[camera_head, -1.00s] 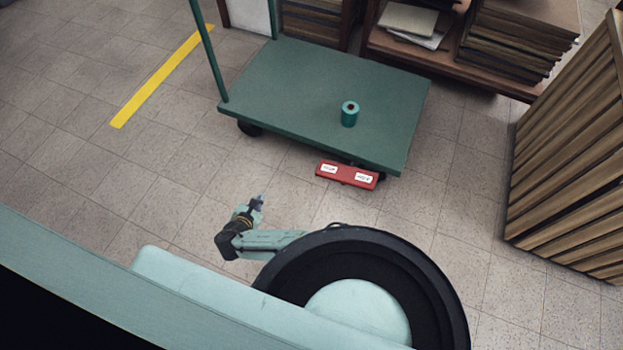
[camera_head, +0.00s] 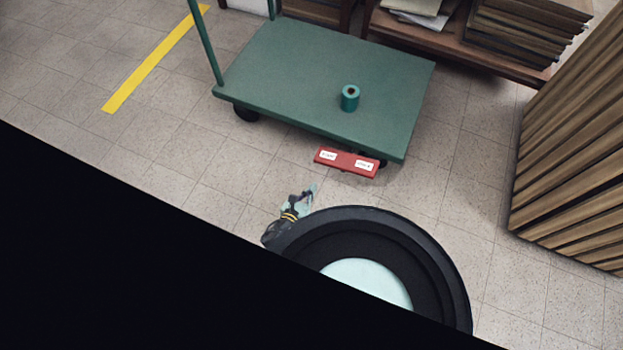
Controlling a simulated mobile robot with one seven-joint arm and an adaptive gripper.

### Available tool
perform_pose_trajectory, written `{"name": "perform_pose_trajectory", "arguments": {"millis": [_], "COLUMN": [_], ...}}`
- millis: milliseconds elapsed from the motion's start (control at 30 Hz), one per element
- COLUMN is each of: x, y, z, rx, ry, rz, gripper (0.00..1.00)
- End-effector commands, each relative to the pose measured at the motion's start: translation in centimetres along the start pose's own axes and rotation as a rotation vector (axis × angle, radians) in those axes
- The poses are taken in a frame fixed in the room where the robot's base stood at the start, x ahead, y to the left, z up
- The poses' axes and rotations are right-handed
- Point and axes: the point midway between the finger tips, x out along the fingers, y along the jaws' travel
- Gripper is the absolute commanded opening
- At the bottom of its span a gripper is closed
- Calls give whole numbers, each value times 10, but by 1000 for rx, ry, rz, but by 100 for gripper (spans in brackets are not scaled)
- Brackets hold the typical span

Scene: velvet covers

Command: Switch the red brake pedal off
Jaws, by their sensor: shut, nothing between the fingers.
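The red brake pedal (camera_head: 345,163) is a flat red bar with two white labels, at the near lower edge of the green platform cart (camera_head: 262,88). The label print is too small to read surely. My gripper (camera_head: 309,193) is shut and empty, below and left of the pedal in the picture, apart from it. The pedal is in full view, and I cannot tell how far it is tilted.
A teal spool (camera_head: 350,99) stands on the cart deck. A wooden slatted stack (camera_head: 570,150) stands at the right, and shelves with books (camera_head: 520,40) are behind. Tiled floor (camera_head: 215,170) is free left of my gripper, with a yellow stripe (camera_head: 155,60).

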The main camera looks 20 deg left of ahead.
Motion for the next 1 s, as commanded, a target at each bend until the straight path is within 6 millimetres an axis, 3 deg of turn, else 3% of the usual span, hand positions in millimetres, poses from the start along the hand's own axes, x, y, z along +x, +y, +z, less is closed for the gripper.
{"name": "perform_pose_trajectory", "arguments": {"millis": [367, 433, 600, 1000], "x": [82, 74, 68, 65], "y": [1, 0, 0, 0], "z": [-3, 17, 33, 38], "rx": [-1, 4, 2, 0], "ry": [-3, -1, 0, 0], "rz": [-1, 1, 0, 0], "gripper": [0, 0, 0, 0]}}
